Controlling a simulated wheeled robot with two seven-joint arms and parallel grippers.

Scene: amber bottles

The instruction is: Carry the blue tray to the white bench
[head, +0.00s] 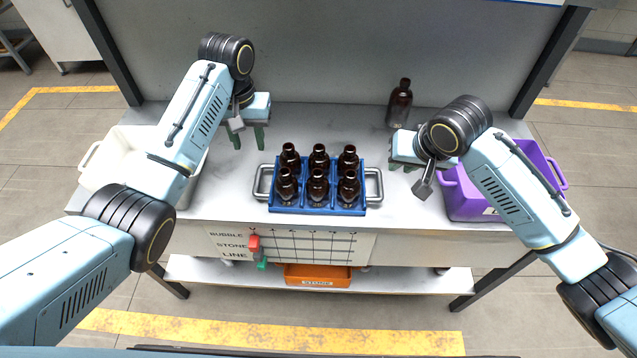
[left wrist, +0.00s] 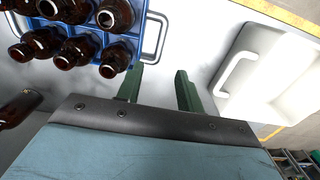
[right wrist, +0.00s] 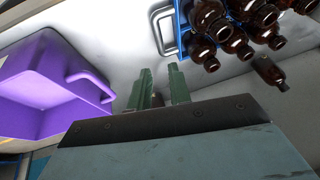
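The blue tray (head: 318,210) stands on the grey worktable, with several amber bottles (head: 318,187) upright in it and a metal handle at each end. My left gripper (head: 248,136) is above the table, up and left of the tray; its green fingers (left wrist: 158,88) are apart and empty in the left wrist view, near the tray's handle (left wrist: 155,37). My right gripper (head: 403,166) is right of the tray, apart from its right handle (head: 374,184). Its fingers (right wrist: 158,88) are apart with nothing visibly held. No white bench is identifiable in view.
A white bin (head: 122,178) stands left on the table and a purple bin (head: 478,196) right. A lone amber bottle (head: 399,104) stands at the back, close to my right gripper. An orange bin (head: 318,276) sits on the lower shelf. A labelled panel (head: 290,244) hangs at the front.

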